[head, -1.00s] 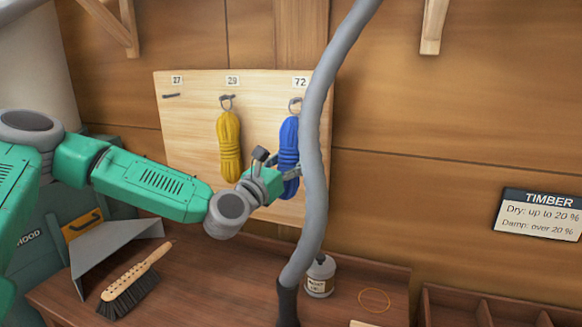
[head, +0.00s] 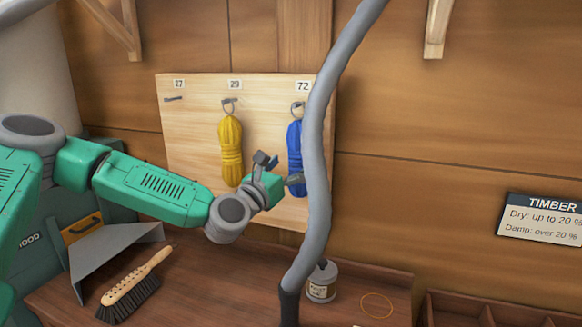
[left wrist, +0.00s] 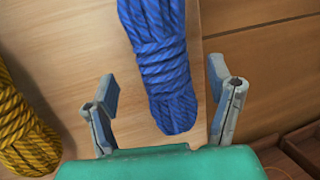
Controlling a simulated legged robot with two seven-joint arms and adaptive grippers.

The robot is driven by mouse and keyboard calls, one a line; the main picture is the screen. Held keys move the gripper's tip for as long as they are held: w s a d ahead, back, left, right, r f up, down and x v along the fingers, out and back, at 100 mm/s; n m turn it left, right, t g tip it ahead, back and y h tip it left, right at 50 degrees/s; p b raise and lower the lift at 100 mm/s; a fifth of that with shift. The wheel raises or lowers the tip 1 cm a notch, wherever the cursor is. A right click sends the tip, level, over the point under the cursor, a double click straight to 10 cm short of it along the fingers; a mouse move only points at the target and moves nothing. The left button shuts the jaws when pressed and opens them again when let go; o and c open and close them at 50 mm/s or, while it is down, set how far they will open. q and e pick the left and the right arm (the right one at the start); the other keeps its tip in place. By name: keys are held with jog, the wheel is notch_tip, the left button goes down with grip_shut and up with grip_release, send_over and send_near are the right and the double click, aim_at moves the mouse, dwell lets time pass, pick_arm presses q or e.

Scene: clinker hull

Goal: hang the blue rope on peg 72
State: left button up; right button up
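The blue rope (head: 295,158) is a coiled hank hanging by a ring at the peg under the label 72 (head: 302,86). The grey hose in front hides part of its right side. In the left wrist view the blue rope (left wrist: 160,70) hangs with its lower end between the spread fingers, touching neither as far as I can see. My left gripper (head: 279,171) is open and empty, just left of and below the rope in the head view; it also shows in the left wrist view (left wrist: 164,95). My right gripper is not in view.
A yellow rope (head: 230,150) hangs at peg 29, left of the blue one. Peg 27 (head: 173,99) is bare. The grey hose (head: 317,150) runs down close to my left gripper.

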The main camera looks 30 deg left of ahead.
pick_arm(q)
jog(key=shift+s, duration=0.2)
jog(key=s+f, duration=0.2)
jog(key=s, duration=0.9)
jog(key=shift+s+a+f, duration=0.15)
jog(key=shift+f, duration=0.05)
